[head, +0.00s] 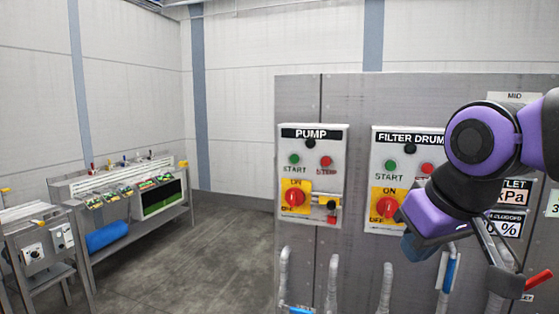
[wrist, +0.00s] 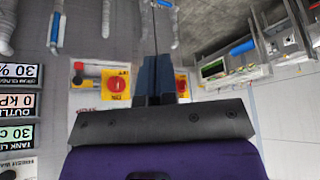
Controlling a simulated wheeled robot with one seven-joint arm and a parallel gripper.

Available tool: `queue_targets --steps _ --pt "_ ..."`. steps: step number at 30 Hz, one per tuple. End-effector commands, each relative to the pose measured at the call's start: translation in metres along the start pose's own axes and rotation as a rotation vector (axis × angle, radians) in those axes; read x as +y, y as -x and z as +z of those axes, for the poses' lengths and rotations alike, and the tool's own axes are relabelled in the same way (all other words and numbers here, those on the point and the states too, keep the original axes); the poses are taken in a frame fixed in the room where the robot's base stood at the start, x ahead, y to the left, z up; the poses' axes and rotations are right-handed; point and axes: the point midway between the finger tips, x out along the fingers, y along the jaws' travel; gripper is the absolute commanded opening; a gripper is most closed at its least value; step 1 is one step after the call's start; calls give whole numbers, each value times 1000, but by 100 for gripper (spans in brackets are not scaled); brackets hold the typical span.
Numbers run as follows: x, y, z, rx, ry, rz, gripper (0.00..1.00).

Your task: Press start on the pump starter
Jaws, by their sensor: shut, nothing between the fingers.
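The pump starter (head: 337,150) is a pale panel labelled PUMP on the grey cabinet in the head view. Its green START button (head: 294,159) is at the left, and its red STOP button (head: 325,161) is to the right. A black round part (head: 310,143) sits above them. Below is a red rotary switch (head: 294,198) on a yellow plate. My gripper (wrist: 157,62) is shut and empty in the wrist view, its dark blue fingers in front of the panels. In the head view my arm is right of the pump starter, apart from its buttons.
The FILTER DRUM starter (head: 377,160) stands just right, partly hidden by my arm, with its own green button (head: 390,164). Pipes (head: 332,285) rise below the panels. A bench (head: 130,195) stands along the left wall. Floor (head: 220,250) between is clear.

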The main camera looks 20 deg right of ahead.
Motion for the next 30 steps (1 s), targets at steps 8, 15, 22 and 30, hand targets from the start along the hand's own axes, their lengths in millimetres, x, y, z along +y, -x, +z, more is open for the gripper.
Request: queue_targets --steps 8,15,22,30 --pt "0 0 0 1 -2 -1 0" --pt "-5 -13 -40 94 -203 -42 0" --pt "-23 -42 -127 283 -696 -208 0" --pt "-53 -74 -221 425 -1287 -543 0"
